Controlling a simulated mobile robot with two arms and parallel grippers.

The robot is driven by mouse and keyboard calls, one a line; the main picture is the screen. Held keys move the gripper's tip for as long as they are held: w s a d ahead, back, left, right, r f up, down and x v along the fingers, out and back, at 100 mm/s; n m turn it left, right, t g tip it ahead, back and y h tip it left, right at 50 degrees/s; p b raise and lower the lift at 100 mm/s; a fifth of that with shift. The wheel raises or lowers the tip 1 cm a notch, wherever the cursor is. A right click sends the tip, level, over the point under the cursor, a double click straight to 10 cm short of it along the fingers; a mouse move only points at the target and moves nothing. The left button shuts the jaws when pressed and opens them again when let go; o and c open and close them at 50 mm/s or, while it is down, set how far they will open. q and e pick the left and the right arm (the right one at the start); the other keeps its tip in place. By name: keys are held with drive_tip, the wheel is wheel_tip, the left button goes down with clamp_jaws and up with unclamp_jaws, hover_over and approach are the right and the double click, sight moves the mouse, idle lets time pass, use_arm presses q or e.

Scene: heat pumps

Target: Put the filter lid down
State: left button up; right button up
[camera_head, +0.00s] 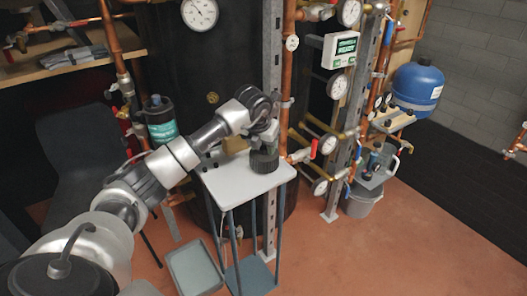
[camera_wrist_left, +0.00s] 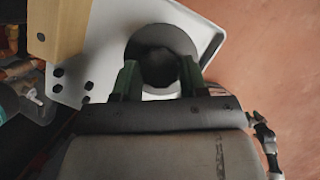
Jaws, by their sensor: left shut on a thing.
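The filter lid, a dark round cap (camera_head: 264,160), is at the right part of the small white table (camera_head: 240,184), at or just above its top; I cannot tell whether it touches. In the left wrist view the lid (camera_wrist_left: 148,36) shows as a dark disc with a narrower knob between the fingers. My left gripper (camera_head: 265,138) is shut on the lid from above; its green fingers (camera_wrist_left: 160,76) stand on either side of the knob. The white tabletop (camera_wrist_left: 105,58) shows around the lid. My right gripper is not in view.
A wooden block (camera_head: 233,145) stands on the table left of the lid. Copper pipes with a red-handled valve (camera_head: 311,150) run close behind. A grey tray (camera_head: 194,268) is below the table, and a grey bucket (camera_head: 362,202) stands further right. Open floor lies to the right.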

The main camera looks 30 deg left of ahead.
use_arm(q)
wheel_tip(320, 180, down, 2)
drive_tip(key=shift+f, duration=0.2)
drive_tip(key=o, duration=1)
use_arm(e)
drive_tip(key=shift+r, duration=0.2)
use_arm(q)
drive_tip(key=shift+r, duration=0.1)
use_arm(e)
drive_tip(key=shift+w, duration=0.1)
